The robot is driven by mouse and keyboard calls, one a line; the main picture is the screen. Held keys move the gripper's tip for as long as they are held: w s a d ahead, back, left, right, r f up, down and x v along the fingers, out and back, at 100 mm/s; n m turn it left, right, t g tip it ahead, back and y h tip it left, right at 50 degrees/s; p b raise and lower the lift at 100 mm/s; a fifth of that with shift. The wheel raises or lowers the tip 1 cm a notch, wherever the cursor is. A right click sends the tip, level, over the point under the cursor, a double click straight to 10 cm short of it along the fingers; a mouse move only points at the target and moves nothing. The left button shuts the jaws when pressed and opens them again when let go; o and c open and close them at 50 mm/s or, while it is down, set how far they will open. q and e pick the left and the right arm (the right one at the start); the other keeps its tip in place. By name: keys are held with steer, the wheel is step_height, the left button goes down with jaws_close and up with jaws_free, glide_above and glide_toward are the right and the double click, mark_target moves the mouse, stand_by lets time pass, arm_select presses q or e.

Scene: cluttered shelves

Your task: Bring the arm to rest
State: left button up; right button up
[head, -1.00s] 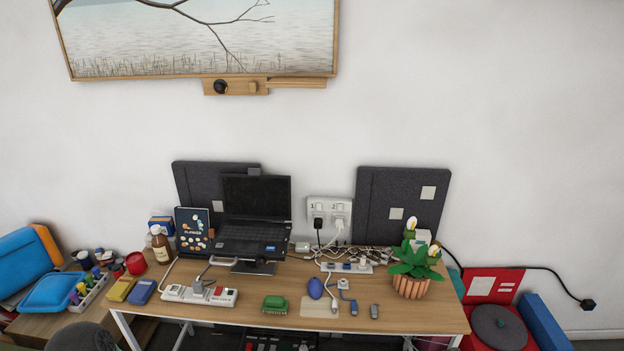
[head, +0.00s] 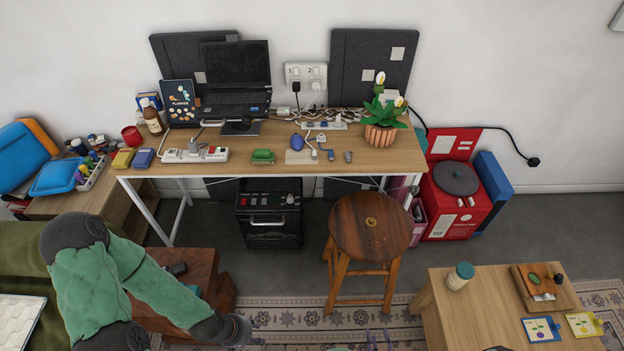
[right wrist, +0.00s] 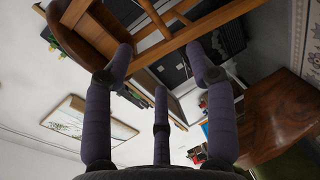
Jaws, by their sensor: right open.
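My left arm (head: 155,285), in a green sleeve, reaches in from the lower left of the head view. Its gripper (head: 257,332) is small and partly seen above the patterned rug, and I cannot tell whether it is open. My right gripper (head: 379,340) shows only its fingertips at the bottom edge of the head view. In the right wrist view the right gripper (right wrist: 160,75) has its dark fingers spread apart with nothing between them, so it is open and empty.
A wooden stool (head: 370,225) stands before the desk (head: 225,168), which carries a laptop, power strips and a plant. A low table (head: 485,315) stands at right, a brown wooden block (head: 185,320) by my left arm. Rug (head: 300,315) lies between.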

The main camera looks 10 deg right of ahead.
steer(key=w+a+m+g+y, duration=0.2)
steer(key=w+m+g+y, duration=0.25)
steer(key=w, duration=0.65)
steer(key=w+a+r+m+g+y, duration=0.2)
steer(key=w+a+r+m+g, duration=0.2)
steer(key=a+m, duration=0.15)
steer(key=s+a+r+m+g, duration=0.3)
steer(key=a+r, duration=0.3)
steer(key=r, duration=0.1)
steer(key=s+a+r+m+g, duration=0.3)
steer(key=s+a+r+m, duration=0.1)
steer(key=a+r, duration=0.2)
steer(key=shift+s+r+m+y, duration=0.3)
steer(key=shift+r+y, duration=0.05)
steer(key=shift+r, duration=0.5)
